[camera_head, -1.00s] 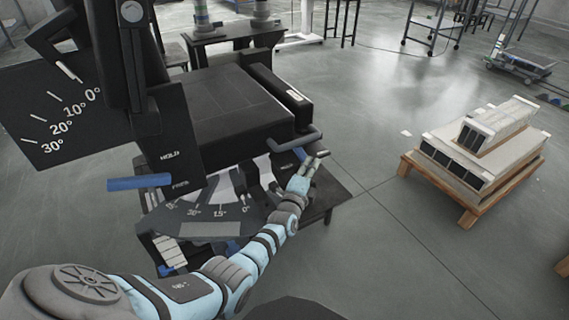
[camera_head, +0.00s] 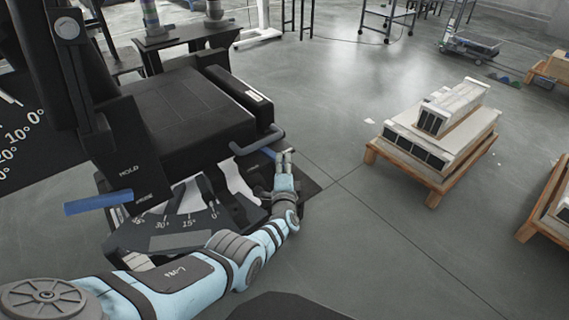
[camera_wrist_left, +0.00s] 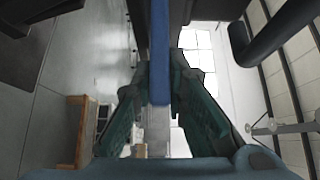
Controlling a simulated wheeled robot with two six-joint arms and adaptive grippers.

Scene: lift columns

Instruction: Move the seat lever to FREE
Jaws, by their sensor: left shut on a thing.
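A black padded seat (camera_head: 178,108) is at the left in the head view. My left gripper (camera_head: 282,156) is at its right side, shut on a short blue lever (camera_head: 267,152). In the left wrist view the blue lever (camera_wrist_left: 160,55) runs between the two green fingers of my left gripper (camera_wrist_left: 157,75). A black plate (camera_head: 135,150) marked HOLD and FREE stands at the seat's left side, with another blue handle (camera_head: 98,202) sticking out near the lower word. The held lever's markings are hidden. My right gripper is not in view.
A black bent bar (camera_head: 258,142) juts out just above the held lever. An angle scale (camera_head: 185,222) is below the seat. A wooden pallet (camera_head: 433,197) with stacked pieces stands to the right, and another pallet (camera_head: 527,230) is at the right edge. The floor between is clear.

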